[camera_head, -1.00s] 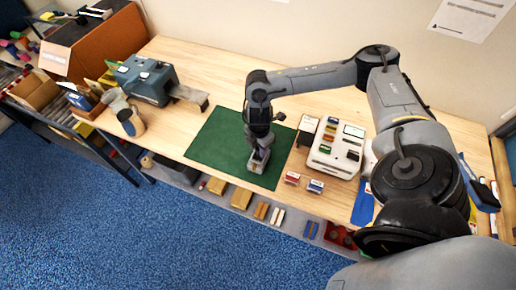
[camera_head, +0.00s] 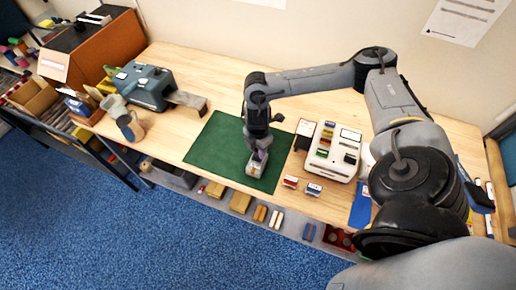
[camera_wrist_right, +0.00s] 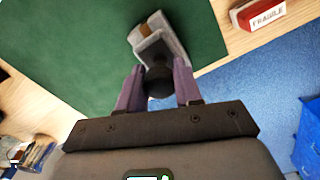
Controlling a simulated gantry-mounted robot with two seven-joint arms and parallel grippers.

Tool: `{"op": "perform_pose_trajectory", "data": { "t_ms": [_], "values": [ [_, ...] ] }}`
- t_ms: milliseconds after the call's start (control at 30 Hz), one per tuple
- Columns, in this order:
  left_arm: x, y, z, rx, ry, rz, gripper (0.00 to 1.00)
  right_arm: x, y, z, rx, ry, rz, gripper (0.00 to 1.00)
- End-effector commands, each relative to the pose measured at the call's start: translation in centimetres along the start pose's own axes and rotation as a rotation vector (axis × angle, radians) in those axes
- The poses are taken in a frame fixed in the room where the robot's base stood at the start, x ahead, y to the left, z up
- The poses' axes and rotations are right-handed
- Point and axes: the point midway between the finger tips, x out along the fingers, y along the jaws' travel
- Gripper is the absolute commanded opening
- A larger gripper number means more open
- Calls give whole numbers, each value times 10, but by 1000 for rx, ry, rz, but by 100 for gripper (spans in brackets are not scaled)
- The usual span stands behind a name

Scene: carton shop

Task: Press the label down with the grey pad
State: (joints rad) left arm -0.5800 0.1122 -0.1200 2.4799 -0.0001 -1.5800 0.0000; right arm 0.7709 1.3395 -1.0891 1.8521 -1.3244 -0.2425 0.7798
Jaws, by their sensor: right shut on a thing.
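My right gripper (camera_head: 258,158) is low over the green mat (camera_head: 213,148), near its front right part. In the right wrist view, the fingers (camera_wrist_right: 158,88) are shut on the black knob (camera_wrist_right: 159,80) of the grey pad (camera_wrist_right: 160,46). A small pale box with a tan patch (camera_wrist_right: 147,28) lies at the pad's far side on the mat. The pad appears to be at or on the box, but I cannot tell whether they touch. The label cannot be made out clearly. My left gripper is not in view.
A white device (camera_head: 333,150) stands right of the mat, with small red and blue stamps (camera_head: 290,181) in front. A red FRAGILE stamp (camera_wrist_right: 258,13) lies near the table edge. A teal machine (camera_head: 143,84) stands at left. The mat's left half is clear.

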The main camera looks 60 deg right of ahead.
Motion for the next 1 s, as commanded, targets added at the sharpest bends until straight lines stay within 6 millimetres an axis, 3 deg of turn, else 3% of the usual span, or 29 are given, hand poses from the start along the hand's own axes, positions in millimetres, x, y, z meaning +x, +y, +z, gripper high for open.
{"op": "perform_pose_trajectory", "data": {
  "t_ms": [467,700,1000],
  "values": [
    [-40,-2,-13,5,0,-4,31,-41,0,0,0,0,0,10],
    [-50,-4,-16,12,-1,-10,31,-57,0,0,0,0,0,10],
    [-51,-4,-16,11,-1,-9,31,-58,0,0,0,0,0,10]
  ]
}}
